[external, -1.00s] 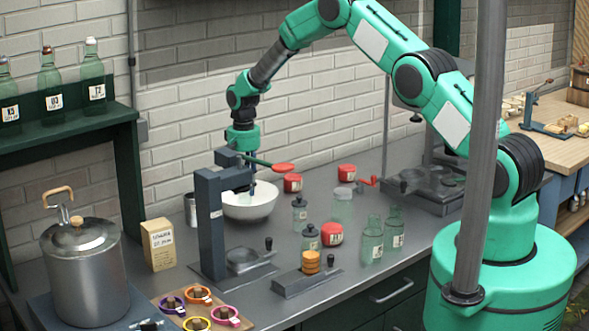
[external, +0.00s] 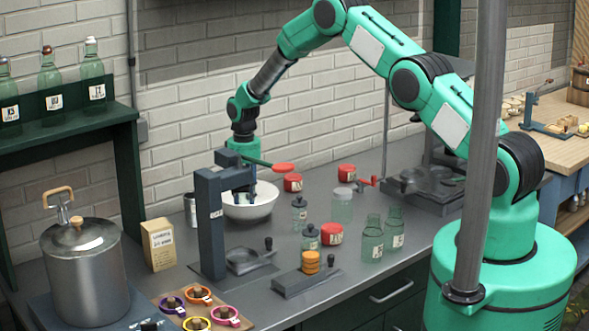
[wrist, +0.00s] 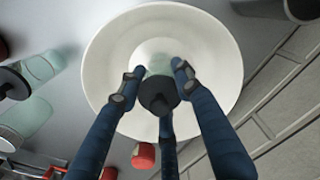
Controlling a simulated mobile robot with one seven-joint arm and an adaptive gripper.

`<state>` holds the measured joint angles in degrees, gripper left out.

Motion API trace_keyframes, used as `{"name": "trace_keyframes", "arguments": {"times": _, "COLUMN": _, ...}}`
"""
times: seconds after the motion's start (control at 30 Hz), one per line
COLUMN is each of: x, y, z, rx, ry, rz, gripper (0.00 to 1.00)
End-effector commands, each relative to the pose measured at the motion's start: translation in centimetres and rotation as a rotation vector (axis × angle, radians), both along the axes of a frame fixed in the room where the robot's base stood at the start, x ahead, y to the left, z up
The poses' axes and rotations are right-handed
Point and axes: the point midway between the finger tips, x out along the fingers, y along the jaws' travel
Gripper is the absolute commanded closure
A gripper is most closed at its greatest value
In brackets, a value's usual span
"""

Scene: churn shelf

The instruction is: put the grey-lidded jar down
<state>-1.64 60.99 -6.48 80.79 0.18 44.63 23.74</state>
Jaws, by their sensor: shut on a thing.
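The grey-lidded jar shows in the wrist view, with its dark grey lid (wrist: 158,96) towards me and a pale green glass body (wrist: 160,63) beyond. My gripper (wrist: 155,83) is shut on it, with blue fingers around the lid end. The jar is over the inside of a white bowl (wrist: 108,60); I cannot tell whether it touches the bottom. In the external view my gripper (external: 241,192) reaches down into the white bowl (external: 252,211), partly behind the dark press. The held jar is hidden there.
The dark press (external: 210,225) stands close in front of the bowl, with a red-tipped lever (external: 283,168) reaching past my wrist. Red tins (external: 293,183), two other dark-lidded jars (external: 300,213) and glass bottles (external: 372,240) stand to the right. A metal can (external: 190,209) stands left of the bowl.

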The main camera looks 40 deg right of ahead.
Motion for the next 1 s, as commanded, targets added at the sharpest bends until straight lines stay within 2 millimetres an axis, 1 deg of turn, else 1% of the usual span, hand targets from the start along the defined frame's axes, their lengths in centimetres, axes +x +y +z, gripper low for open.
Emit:
{"name": "trace_keyframes", "arguments": {"times": 0.13, "x": 0.0, "y": 0.0, "z": -0.3, "rx": 0.0, "ry": 0.0, "rz": 0.0, "gripper": 0.96}}
{"name": "trace_keyframes", "arguments": {"times": 0.17, "x": 0.0, "y": 0.0, "z": -0.3, "rx": 0.0, "ry": 0.001, "rz": 0.0, "gripper": 0.61}}
{"name": "trace_keyframes", "arguments": {"times": 0.2, "x": 0.0, "y": 0.0, "z": -0.3, "rx": 0.0, "ry": 0.001, "rz": 0.0, "gripper": 0.53}}
{"name": "trace_keyframes", "arguments": {"times": 0.23, "x": 0.0, "y": 0.0, "z": -0.3, "rx": 0.0, "ry": 0.001, "rz": 0.0, "gripper": 0.47}}
{"name": "trace_keyframes", "arguments": {"times": 0.67, "x": 0.0, "y": 0.0, "z": 0.0, "rx": 0.0, "ry": 0.0, "rz": 0.0, "gripper": 0.47}}
{"name": "trace_keyframes", "arguments": {"times": 0.87, "x": 0.0, "y": 0.0, "z": 1.1, "rx": 0.0, "ry": -0.001, "rz": 0.0, "gripper": 0.47}}
{"name": "trace_keyframes", "arguments": {"times": 1.0, "x": 0.0, "y": 0.0, "z": 2.6, "rx": 0.001, "ry": -0.001, "rz": 0.0, "gripper": 0.47}}
